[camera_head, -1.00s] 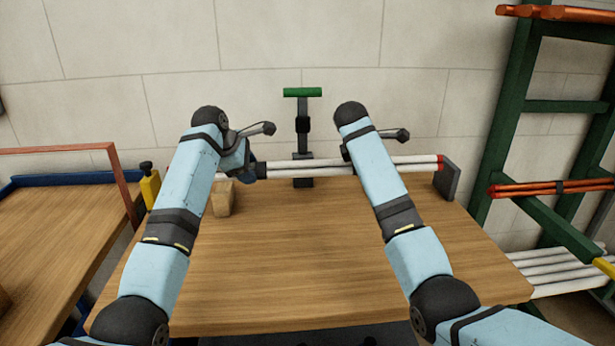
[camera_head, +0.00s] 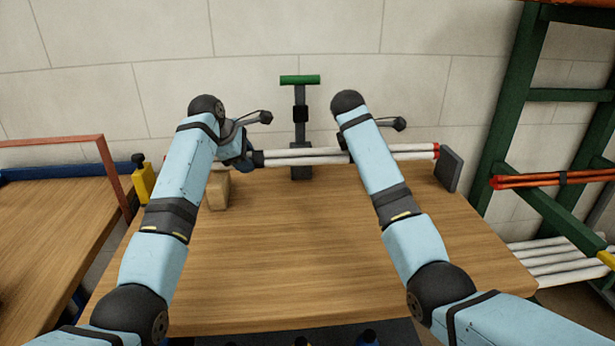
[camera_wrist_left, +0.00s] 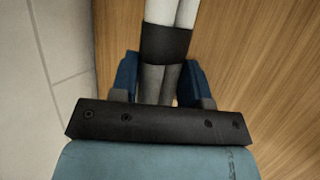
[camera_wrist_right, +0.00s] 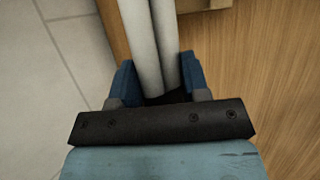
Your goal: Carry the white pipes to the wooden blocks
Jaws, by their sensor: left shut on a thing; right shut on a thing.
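My left gripper (camera_wrist_left: 159,85) is shut on the dark left end, beside the black sleeve. My right gripper (camera_wrist_right: 158,82) is shut on the pipes further right; in the head view its arm hides the grip. A wooden block (camera_head: 217,189) stands on the table just below my left gripper in the picture. I cannot tell whether the pipes touch a support. No second block shows clearly.
A dark stand with a green bar (camera_head: 300,80) rises behind the pipes. A dark upright plate (camera_head: 450,170) stands by their red ends. A green rack (camera_head: 507,90) with orange and white pipes is at right, another table (camera_head: 50,220) at left. The front tabletop (camera_head: 300,260) is clear.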

